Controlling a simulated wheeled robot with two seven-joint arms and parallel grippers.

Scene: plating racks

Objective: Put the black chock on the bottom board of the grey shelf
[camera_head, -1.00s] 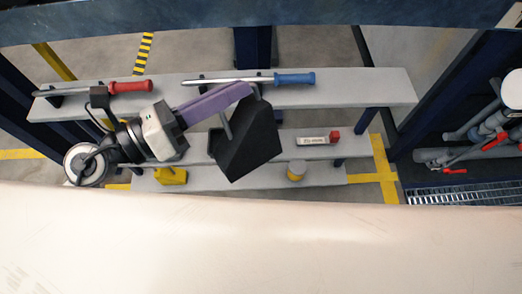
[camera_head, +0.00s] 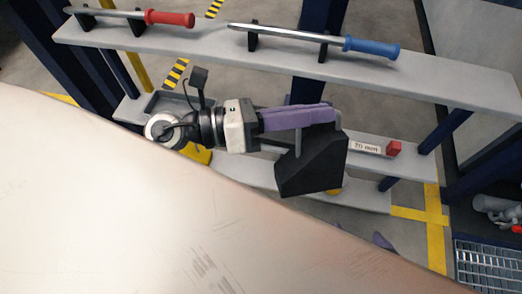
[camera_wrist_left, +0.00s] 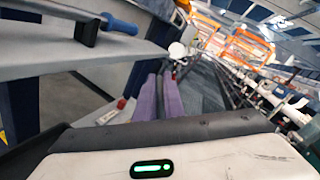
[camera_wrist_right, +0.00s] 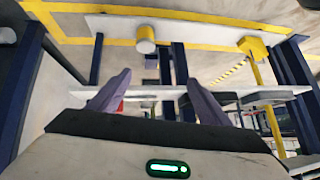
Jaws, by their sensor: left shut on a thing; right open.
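The black chock (camera_head: 312,168) is a wedge-shaped block with a rod handle. In the head view my left gripper (camera_head: 333,115) is shut on it, with purple fingers at its top. The chock hangs in front of the lower boards of the grey shelf (camera_head: 450,82), and I cannot tell whether it touches any board. The bottom board (camera_head: 358,201) is partly hidden by the chock and the large pale sheet; it also shows in the right wrist view (camera_wrist_right: 195,30). My right gripper (camera_wrist_right: 158,95) is open and empty; its fingertips peek past the sheet's edge in the head view.
The middle board carries a red-ended block labelled 20 mm (camera_head: 375,148). A yellow cylinder (camera_wrist_right: 145,40) and a yellow item (camera_wrist_right: 253,47) stand on the bottom board, with bare board between them. Red-handled (camera_head: 168,18) and blue-handled (camera_head: 370,47) bars lie on the top board. The pale sheet (camera_head: 150,220) fills the foreground.

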